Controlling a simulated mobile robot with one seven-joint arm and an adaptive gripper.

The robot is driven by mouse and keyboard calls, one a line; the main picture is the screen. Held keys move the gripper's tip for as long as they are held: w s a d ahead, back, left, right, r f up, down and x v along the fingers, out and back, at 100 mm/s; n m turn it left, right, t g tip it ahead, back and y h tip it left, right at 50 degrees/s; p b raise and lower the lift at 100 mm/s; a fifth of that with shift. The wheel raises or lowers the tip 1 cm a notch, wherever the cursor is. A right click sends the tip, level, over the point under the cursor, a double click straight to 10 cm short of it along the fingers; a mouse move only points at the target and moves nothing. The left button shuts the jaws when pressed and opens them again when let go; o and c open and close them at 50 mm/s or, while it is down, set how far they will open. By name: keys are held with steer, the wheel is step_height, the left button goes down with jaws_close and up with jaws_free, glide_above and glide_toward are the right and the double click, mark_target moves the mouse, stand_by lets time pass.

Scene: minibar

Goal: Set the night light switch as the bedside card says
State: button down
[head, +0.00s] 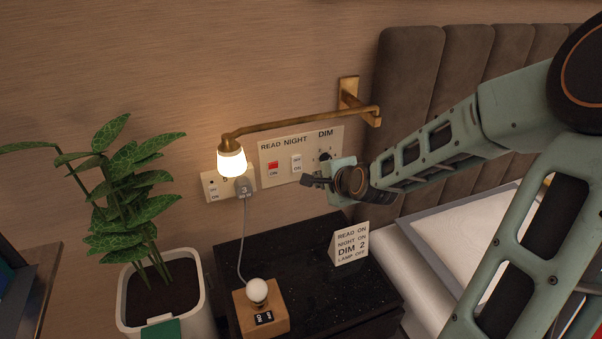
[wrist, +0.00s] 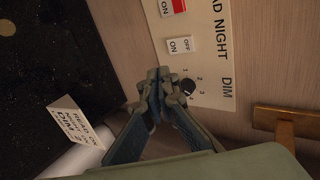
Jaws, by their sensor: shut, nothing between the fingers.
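The white night switch (head: 297,163) sits under the word NIGHT on the cream wall panel (head: 333,138), with OFF above ON. It also shows in the wrist view (wrist: 180,45); I cannot tell for sure which side is pressed. The bedside card (head: 350,243) stands on the black nightstand and reads READ ON, NIGHT ON, DIM 2, LAMP OFF. My gripper (head: 309,181) is shut and empty, in front of the panel's lower edge, below and right of the night switch. In the wrist view my fingertips (wrist: 168,80) are beside the dim knob; contact is unclear.
The read switch (head: 273,168) shows red, left of the night switch. The dark dim knob (head: 324,156) is to the right, partly near my gripper. A lit brass wall lamp (head: 231,160) hangs at left. A plug, a bulb on a wooden base (head: 262,310) and a plant (head: 135,190) stand nearby.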

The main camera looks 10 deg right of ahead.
steer(key=b, duration=0.3)
glide_toward(297, 170)
step_height(297, 170, down, 4)
steer(key=w, duration=0.1)
steer(key=shift+w+a+b, duration=0.15)
steer(key=shift+w, duration=0.9)
steer(key=shift+w+a+b, duration=0.15)
steer(key=shift+w+a, duration=0.05)
steer(key=shift+w, duration=0.8)
steer(key=shift+f, duration=0.15)
steer(key=shift+w+a+t+b, duration=0.1)
steer(key=shift+w+t+b, duration=0.25)
steer(key=shift+b, duration=0.65)
